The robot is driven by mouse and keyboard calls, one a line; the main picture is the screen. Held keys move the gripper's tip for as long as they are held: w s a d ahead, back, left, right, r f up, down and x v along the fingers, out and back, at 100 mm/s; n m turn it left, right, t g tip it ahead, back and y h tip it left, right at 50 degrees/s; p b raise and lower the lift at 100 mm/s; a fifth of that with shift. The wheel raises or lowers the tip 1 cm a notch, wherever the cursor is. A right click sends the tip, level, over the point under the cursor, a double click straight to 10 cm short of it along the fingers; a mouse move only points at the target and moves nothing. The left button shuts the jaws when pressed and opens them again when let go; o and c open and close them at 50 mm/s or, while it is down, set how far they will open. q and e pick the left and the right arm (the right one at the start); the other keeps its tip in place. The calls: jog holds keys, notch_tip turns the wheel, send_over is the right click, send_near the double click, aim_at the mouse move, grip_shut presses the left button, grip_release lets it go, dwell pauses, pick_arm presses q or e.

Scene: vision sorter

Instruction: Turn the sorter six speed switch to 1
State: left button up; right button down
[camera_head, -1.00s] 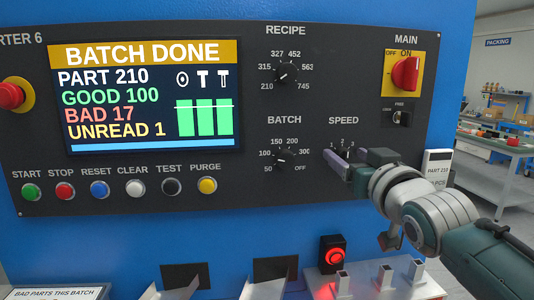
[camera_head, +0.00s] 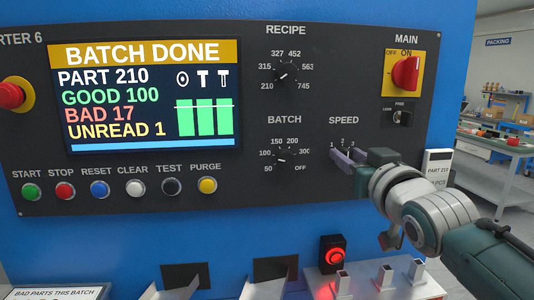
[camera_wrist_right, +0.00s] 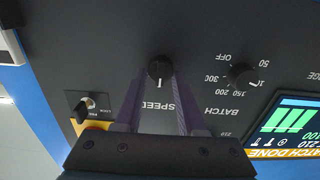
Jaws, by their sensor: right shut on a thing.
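The speed switch (camera_wrist_right: 160,69) is a small round black knob below the SPEED label on the dark panel. In the wrist view its white mark points toward the SPEED label, near the middle of its scale. In the head view the scale figures 1, 2 and 3 show just above it, and the knob is largely hidden by the fingers. My right gripper (camera_head: 347,157) has its purple fingers on either side of the knob and is shut on it. My left gripper is not in view.
The batch knob (camera_head: 280,158) is left of the speed switch, with the recipe knob (camera_head: 286,73) above. The red main switch (camera_head: 405,73) and a small key switch (camera_head: 401,118) are up to the right. A card (camera_head: 437,165) hangs beside my right wrist.

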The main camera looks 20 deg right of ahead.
jog(key=shift+n, duration=0.4)
jog(key=shift+a+f+n+b, duration=0.1)
jog(key=shift+a+n+b, duration=0.05)
jog(key=shift+n, duration=1.9)
jog(key=shift+a+f+n+b, duration=0.1)
jog(key=shift+n+b, duration=0.05)
jog(key=shift+n, duration=1.9)
jog(key=c, duration=0.5)
grip_release()
